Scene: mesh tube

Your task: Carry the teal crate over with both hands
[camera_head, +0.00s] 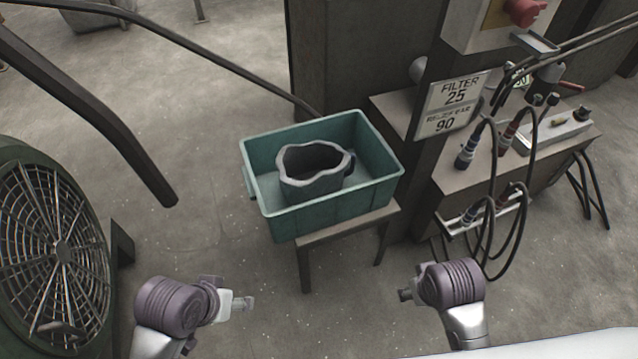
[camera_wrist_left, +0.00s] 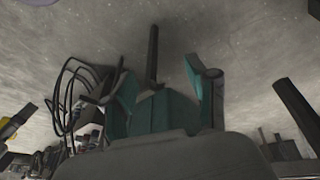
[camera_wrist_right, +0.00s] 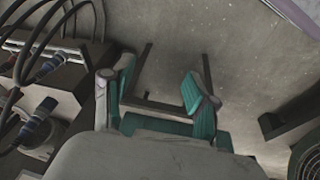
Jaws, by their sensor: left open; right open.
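The teal crate (camera_head: 325,216) sits upright on a small stand (camera_head: 345,228) in the middle of the head view. A grey, wavy-rimmed hollow part (camera_head: 313,183) stands inside it. My left gripper (camera_head: 240,301) is open and empty, in front of the crate and to its left. My right gripper (camera_head: 404,294) is open and empty, in front of it and to its right. Neither touches the crate. Part of the crate shows between the open fingers in the left wrist view (camera_wrist_left: 168,112) and in the right wrist view (camera_wrist_right: 165,126).
A large caged fan (camera_head: 62,245) stands at the left. A post with a filter sign (camera_head: 450,103) and a bench with hoses (camera_head: 495,175) stand close to the crate's right. A dark rail (camera_head: 90,110) crosses the upper left. The floor (camera_head: 215,225) left of the crate is clear.

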